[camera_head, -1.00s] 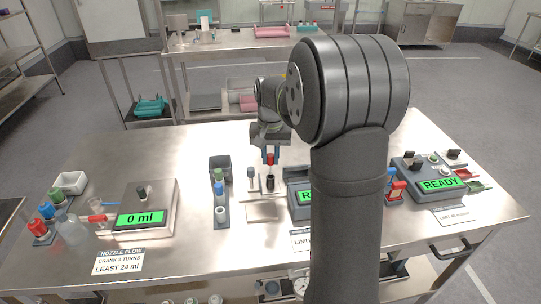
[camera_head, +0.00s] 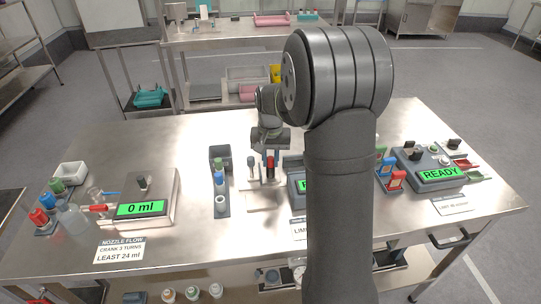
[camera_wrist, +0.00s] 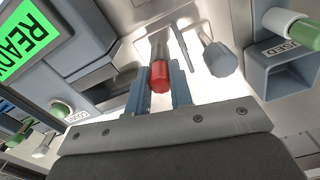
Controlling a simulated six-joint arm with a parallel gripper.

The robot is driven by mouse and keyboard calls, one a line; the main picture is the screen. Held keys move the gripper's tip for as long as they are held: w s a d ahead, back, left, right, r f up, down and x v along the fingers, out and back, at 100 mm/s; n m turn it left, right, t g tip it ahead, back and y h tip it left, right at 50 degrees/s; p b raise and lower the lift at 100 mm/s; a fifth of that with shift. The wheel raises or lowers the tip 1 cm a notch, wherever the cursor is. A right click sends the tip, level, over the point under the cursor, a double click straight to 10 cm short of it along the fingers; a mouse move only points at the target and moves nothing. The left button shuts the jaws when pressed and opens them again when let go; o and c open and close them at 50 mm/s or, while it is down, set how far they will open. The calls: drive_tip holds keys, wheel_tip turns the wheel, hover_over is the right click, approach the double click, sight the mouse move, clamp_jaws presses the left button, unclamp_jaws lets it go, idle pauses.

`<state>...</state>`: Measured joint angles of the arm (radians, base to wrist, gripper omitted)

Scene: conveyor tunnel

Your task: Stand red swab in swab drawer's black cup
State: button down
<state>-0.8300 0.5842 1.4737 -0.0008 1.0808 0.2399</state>
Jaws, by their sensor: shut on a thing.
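The red swab (camera_wrist: 160,76) is held upright between my gripper's (camera_wrist: 160,88) two blue fingers, red end towards the wrist. My gripper also shows in the head view (camera_head: 270,170), low over the swab drawer (camera_head: 263,197), a pale metal tray. In the head view the red end (camera_head: 270,162) shows between the fingers. The dark spot of the black cup lies right below it, mostly covered by the fingers. I cannot tell whether the swab's lower end is inside the cup. A grey-capped swab (camera_wrist: 217,57) stands beside it, apart from the fingers.
A grey rack (camera_head: 221,190) with blue and green pieces stands left of the drawer. A box with a green READY screen (camera_wrist: 30,35) is close by on the other side. A labelled grey housing (camera_wrist: 290,75) is near the gripper.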

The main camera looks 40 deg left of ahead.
sight(271, 158)
drive_tip(key=c, duration=1.2)
unclamp_jaws()
wheel_tip(271, 158, up, 18)
drive_tip(key=shift+f, duration=0.25)
drive_tip(key=shift+d, duration=0.1)
